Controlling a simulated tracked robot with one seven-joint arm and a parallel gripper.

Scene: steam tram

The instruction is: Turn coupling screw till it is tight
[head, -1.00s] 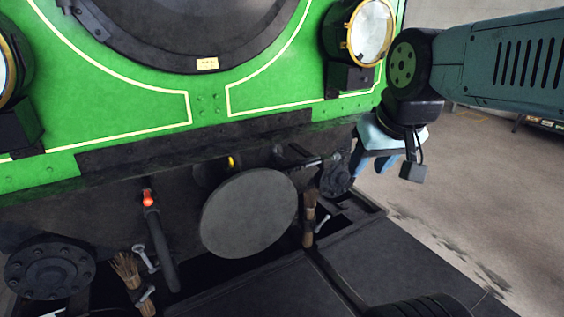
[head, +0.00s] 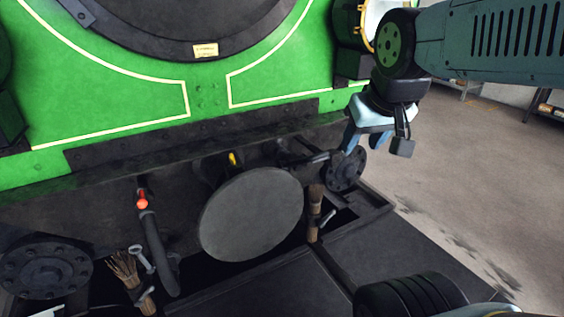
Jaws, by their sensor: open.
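The tram's front has a dark buffer beam (head: 100,205) with a large grey disc (head: 252,214) at its middle. A yellow part (head: 232,159) shows just above the disc, with its mounting hidden. A dark rod (head: 305,158) sticks out right of the disc. I cannot tell whether the rod or the yellow part belongs to the coupling screw, and no screw thread is clear. My gripper (head: 365,147) is open and empty, pointing down, right of the rod. It is in front of the beam's right end, above the round bolted flange (head: 346,171).
A dark hose with a red handle (head: 142,202) hangs left of the disc. Another bolted flange (head: 45,268) is at far left. A lamp (head: 372,22) is behind my arm. Open floor (head: 455,190) lies at right.

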